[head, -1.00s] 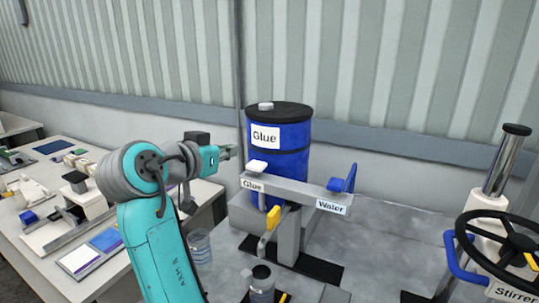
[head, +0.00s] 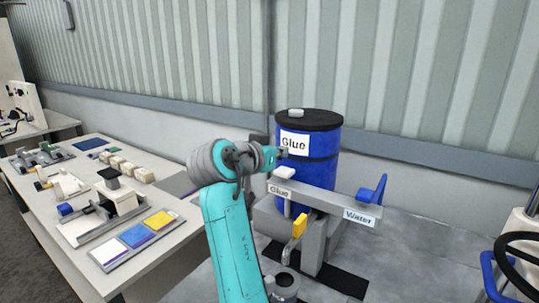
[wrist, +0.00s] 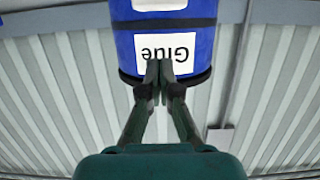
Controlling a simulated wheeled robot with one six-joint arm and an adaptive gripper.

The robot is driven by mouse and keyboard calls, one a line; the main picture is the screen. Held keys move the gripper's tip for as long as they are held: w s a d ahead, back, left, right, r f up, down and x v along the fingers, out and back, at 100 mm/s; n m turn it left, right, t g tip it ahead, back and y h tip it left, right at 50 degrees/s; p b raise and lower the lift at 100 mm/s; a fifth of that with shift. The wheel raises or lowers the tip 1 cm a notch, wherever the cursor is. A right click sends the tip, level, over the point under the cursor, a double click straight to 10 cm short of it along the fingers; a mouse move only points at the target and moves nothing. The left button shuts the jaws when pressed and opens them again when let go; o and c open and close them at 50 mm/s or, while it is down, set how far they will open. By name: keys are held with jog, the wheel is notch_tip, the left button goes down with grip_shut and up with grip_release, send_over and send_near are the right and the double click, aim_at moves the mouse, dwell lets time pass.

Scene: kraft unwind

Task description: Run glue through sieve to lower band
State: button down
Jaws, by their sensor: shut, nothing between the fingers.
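The blue glue drum (head: 322,170) with a black lid and a white "Glue" label stands on a grey stand at centre right. It also fills the top of the wrist view (wrist: 200,12), upside down. The white-topped glue lever (head: 284,172) and the blue water lever (head: 371,190) sit on the labelled bar in front of it. A yellow tap handle (head: 300,225) hangs below the bar. My gripper (head: 283,153) is shut and empty, just left of the drum in the head view; its fingertips overlap the label in the wrist view (wrist: 160,72). I cannot make out the sieve.
A white table (head: 155,262) on the left carries a panel with blue and yellow squares (head: 137,235), beige blocks (head: 127,166) and small fixtures. A grey cylinder (head: 283,284) stands below the tap. A black wheel (head: 520,255) is at the right edge.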

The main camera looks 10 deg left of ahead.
aim_at(284, 172)
jog(key=f, duration=0.3)
jog(key=shift+w+d+f, duration=0.1)
jog(key=shift+w, duration=0.3)
jog(key=shift+f, duration=0.5)
